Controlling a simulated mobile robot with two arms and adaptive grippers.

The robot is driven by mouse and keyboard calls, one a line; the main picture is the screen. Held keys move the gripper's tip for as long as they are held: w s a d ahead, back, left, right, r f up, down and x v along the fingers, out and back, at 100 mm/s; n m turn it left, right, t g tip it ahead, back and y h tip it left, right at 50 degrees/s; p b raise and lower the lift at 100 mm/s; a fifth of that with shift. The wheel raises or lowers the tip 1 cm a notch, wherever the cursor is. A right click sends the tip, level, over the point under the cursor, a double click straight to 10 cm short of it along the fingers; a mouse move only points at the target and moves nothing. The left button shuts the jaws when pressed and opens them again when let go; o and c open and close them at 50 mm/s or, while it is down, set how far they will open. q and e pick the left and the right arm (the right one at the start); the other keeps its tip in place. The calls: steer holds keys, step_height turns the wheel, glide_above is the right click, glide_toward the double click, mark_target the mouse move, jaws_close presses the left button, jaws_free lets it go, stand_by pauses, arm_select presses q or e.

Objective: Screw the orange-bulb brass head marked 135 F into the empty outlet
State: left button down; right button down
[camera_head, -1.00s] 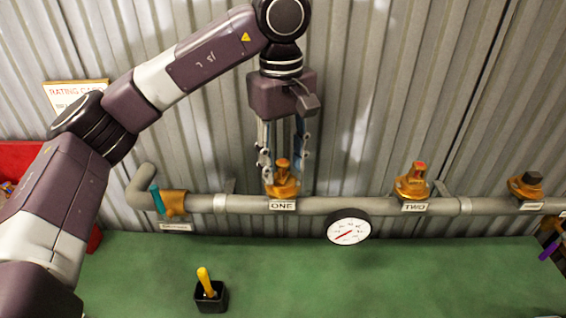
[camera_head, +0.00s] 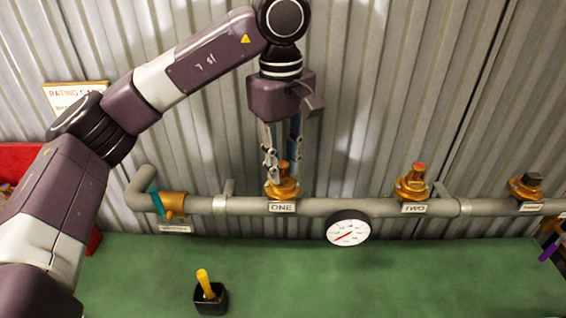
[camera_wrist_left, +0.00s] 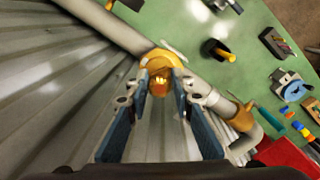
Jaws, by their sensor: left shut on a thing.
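A brass head (camera_head: 284,184) with an orange top sits upright at the outlet labelled ONE (camera_head: 283,206) on the grey pipe. My left gripper (camera_head: 281,172) points down from above and is shut on this brass head. In the left wrist view the head (camera_wrist_left: 160,61) shows its orange bulb between the two fingertips (camera_wrist_left: 160,82). Its marking cannot be read, and the thread where it meets the outlet is hidden. A brass head with a red top (camera_head: 414,183) stands at the outlet labelled TWO. My right gripper is not in view.
The third outlet carries a dark-topped brass fitting (camera_head: 526,186). A round gauge (camera_head: 348,228) hangs below the pipe (camera_head: 315,206). A teal-handled valve (camera_head: 170,203) is at left. A black holder with a yellow handle (camera_head: 211,300) stands on the otherwise mostly clear green bench (camera_head: 400,285).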

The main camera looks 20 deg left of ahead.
arm_select(q)
steer(key=m, duration=0.5)
steer(key=shift+a+m+p, duration=0.1)
steer(key=shift+m+p, duration=0.25)
steer(key=shift+m, duration=0.85)
steer(key=c, duration=2.1)
jaws_free()
steer(key=shift+m, duration=0.5)
steer(key=o, duration=0.5)
step_height(320, 180, up, 12)
